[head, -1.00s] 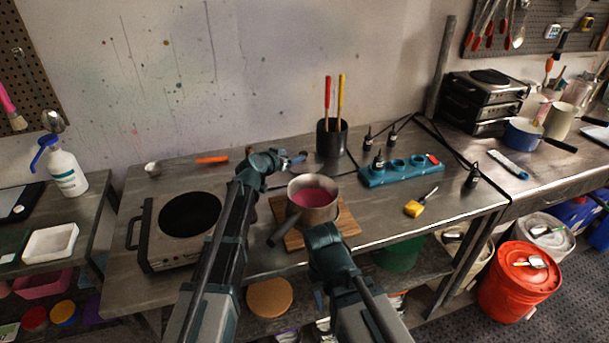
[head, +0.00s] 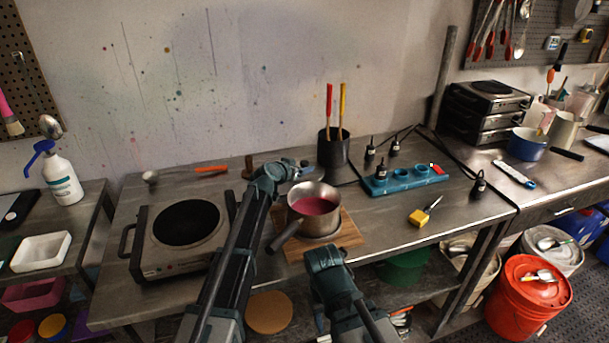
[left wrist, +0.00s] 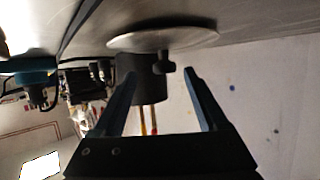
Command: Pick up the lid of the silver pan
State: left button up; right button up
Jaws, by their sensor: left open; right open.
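The silver pan (head: 318,192) holds pink-red liquid and stands open on a wooden board, its dark handle pointing front left. In the left wrist view, which is upside down, a round silver lid (left wrist: 190,36) lies on the tabletop with a dark knob (left wrist: 163,66). My left gripper (head: 296,168) is open and empty, behind the pan. Its two fingers point at the lid, with the knob between and beyond the tips. In the head view I cannot make out the lid clearly near my gripper. My right gripper (head: 324,264) is in front of the pan, its fingertips hidden.
A black holder (head: 334,156) with red and yellow handles stands behind the pan. A hot plate (head: 148,244) is at left. The front right tabletop is mostly clear.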

aim_at(303, 164)
pick_arm(q)
jog(key=shift+a+b+x, duration=0.1)
jog(key=shift+b+x, duration=0.35)
jog(key=shift+x, duration=0.85)
jog(key=shift+a+b+x, duration=0.15)
jog(key=shift+b+x, duration=0.3)
jog(key=shift+x, duration=0.9)
jog(key=shift+r, duration=0.25)
grip_shut()
